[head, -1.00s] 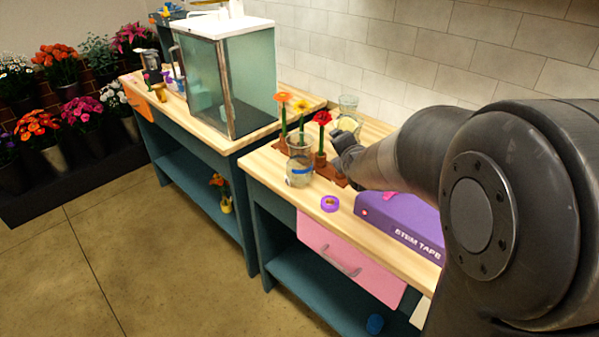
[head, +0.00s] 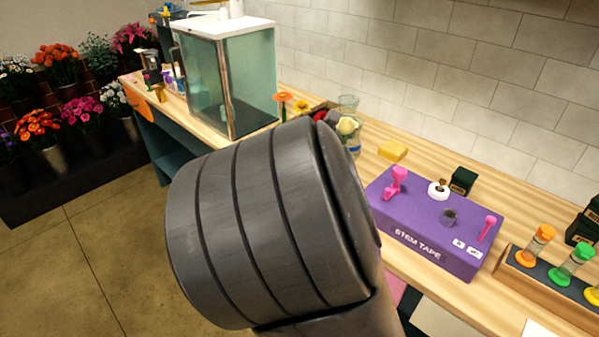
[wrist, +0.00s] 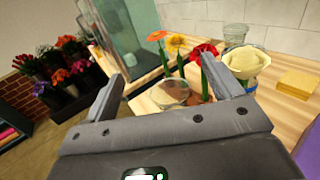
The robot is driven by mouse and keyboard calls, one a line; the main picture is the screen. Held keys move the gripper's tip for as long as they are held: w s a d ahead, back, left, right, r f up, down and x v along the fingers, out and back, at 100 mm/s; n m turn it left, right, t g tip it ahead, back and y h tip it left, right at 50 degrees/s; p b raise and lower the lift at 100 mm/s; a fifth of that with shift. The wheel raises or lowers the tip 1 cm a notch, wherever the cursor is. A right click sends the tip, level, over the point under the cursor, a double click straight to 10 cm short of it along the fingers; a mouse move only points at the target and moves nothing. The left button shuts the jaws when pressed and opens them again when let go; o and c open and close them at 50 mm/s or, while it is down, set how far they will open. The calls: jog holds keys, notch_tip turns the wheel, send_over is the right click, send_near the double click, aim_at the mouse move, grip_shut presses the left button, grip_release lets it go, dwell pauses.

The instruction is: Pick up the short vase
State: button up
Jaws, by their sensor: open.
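In the wrist view a small clear glass vase (wrist: 173,92) stands in front of the flowers, its round rim showing between my fingers. It looks like the short vase; its lower part is hidden by my gripper (wrist: 165,86). My gripper is open and empty, one finger to each side of the vase in the picture. I cannot tell whether the fingers touch it. In the head view my arm hides this vase and my gripper.
Orange (wrist: 157,36), yellow (wrist: 175,44) and red (wrist: 203,52) flowers stand just behind. A cream rose (head: 347,126) and another clear glass vase (head: 348,103) are near. A purple stem tape box (head: 430,222), yellow block (head: 392,151) and glass tank (head: 225,80) flank the area.

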notch_tip(320, 180, down, 13)
jog(key=w, duration=0.3)
jog(key=w+a, duration=0.1)
jog(key=w, duration=0.1)
jog(key=shift+w+r, duration=0.1)
jog(key=w, duration=0.1)
jog(key=w+a, duration=0.1)
jog(key=w, duration=0.3)
jog(key=shift+w+a, duration=0.15)
jog(key=shift+a, duration=0.1)
jog(key=shift+r, duration=0.1)
grip_shut()
dwell(0.6)
